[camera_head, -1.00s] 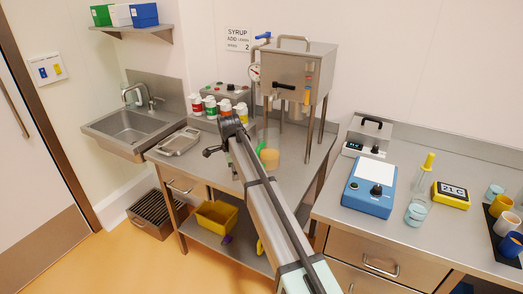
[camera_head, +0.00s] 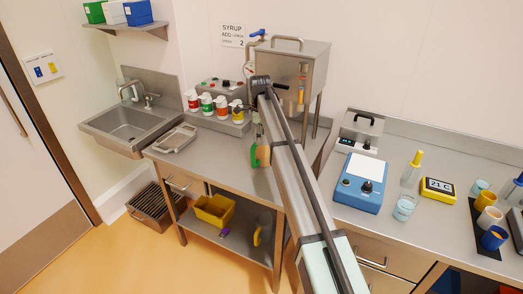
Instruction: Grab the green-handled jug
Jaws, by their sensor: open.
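The green-handled jug (camera_head: 254,155) stands on the steel worktable (camera_head: 215,158) below the hopper. Its green handle and some orange contents show just left of my arm, which hides the rest of it. My arm link hides part of the gripper.
A steel hopper (camera_head: 292,65) on legs stands at the back. Several capped bottles (camera_head: 207,103) line the table's rear. A metal tray (camera_head: 175,138) lies at left beside the sink (camera_head: 128,125). A blue scale (camera_head: 361,183) stands on the right counter.

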